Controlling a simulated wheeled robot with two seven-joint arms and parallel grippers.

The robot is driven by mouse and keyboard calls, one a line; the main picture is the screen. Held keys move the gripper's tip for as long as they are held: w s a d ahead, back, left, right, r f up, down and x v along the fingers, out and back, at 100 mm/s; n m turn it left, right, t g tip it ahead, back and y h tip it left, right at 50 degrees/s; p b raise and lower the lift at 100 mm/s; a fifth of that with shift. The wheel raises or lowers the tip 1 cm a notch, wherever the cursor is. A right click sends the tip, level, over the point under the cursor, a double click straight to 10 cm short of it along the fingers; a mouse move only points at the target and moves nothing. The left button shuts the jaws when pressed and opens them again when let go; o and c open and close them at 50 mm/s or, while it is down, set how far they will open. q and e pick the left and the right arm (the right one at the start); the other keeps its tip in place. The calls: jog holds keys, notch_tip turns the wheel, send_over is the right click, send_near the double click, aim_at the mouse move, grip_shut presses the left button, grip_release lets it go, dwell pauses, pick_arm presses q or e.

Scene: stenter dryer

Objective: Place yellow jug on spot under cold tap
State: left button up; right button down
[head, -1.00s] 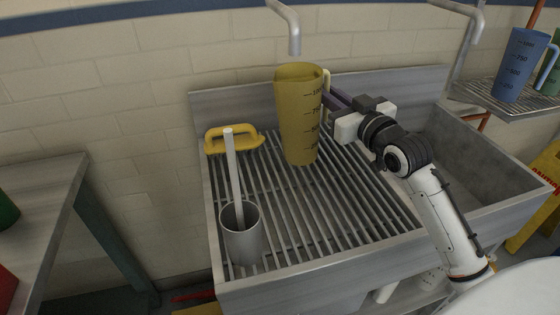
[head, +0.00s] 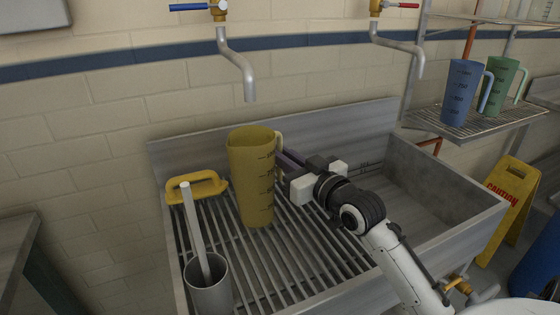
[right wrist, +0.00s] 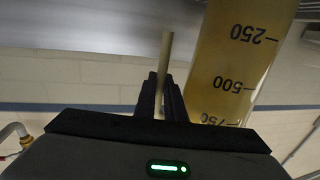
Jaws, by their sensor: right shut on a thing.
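The yellow jug (head: 254,178) is upright above the slatted drainer, just under the outlet of the cold tap (head: 236,58), which has a blue lever. I cannot tell whether its base touches the slats. My right gripper (head: 286,164) comes from the right and is shut on the jug's handle. In the right wrist view the handle (right wrist: 166,52) runs between the fingers (right wrist: 163,98), with the jug's body (right wrist: 243,58) and its scale beside it. My left gripper is not in view.
The sink basin (head: 440,180) and red-lever tap (head: 395,40) are to the right. Blue (head: 459,92) and green (head: 497,82) jugs stand on a rack.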

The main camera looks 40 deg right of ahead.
jog(key=shift+f, duration=0.6)
jog(key=c, duration=1.8)
grip_release()
jog(key=shift+f, duration=0.1)
jog(key=shift+c, duration=0.2)
jog(key=s+b, duration=0.1)
jog(key=s, duration=1.1)
jog(key=shift+a+r, duration=0.2)
